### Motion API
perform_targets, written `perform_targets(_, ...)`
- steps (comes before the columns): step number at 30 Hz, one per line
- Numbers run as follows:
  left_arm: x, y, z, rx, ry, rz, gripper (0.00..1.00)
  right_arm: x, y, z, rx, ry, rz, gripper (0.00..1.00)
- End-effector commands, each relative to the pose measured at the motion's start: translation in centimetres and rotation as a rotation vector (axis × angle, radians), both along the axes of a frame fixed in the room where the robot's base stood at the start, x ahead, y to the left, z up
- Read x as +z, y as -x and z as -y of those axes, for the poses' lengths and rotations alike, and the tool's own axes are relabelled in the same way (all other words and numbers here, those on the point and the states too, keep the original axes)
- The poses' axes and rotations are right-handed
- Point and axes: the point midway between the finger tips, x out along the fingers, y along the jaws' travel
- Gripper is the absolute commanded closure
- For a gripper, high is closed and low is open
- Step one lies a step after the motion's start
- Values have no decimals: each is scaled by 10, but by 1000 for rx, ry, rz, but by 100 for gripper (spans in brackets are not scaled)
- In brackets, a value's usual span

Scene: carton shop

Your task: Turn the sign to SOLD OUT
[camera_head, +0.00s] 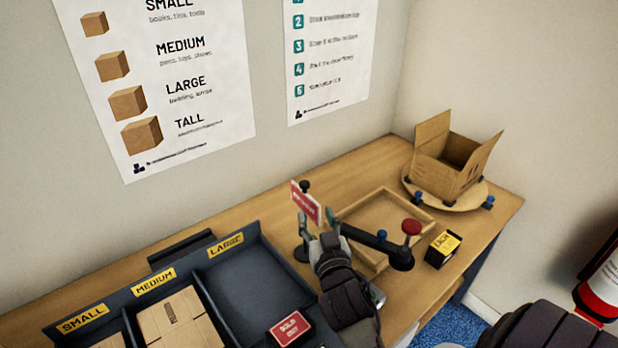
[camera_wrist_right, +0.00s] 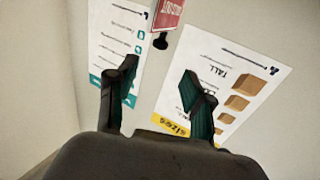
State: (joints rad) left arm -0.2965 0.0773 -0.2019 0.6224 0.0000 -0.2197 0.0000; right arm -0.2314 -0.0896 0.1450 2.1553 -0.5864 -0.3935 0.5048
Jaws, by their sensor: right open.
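A small red sign with a white edge (camera_head: 306,204) stands on a dark post over the table, left of the wooden tray. Its lettering is too small to read in the head view. In the right wrist view part of the red sign (camera_wrist_right: 168,12) shows at the top edge, cut off, with white lettering. My right gripper (camera_head: 319,222) is open and empty, just below and right of the sign; I cannot tell whether a finger touches it. In the right wrist view its fingers (camera_wrist_right: 160,88) are spread with nothing between them. My left gripper is not in view.
A dark lever with a red knob (camera_head: 411,227) is close right of my gripper. A yellow-black box (camera_head: 442,248) and open carton (camera_head: 449,160) stand farther right.

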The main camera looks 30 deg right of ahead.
Motion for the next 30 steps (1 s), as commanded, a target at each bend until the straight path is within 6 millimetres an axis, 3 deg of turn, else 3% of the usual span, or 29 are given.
perform_targets(6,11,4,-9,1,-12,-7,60,4,-40,17,-1,9,1,48)
perform_targets(15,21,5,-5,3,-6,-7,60,3,-95,39,-1,9,-1,48)
perform_targets(21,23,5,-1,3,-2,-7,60,1,-114,46,0,8,-1,48)
perform_targets(30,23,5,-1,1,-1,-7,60,0,-118,48,0,8,-1,48)
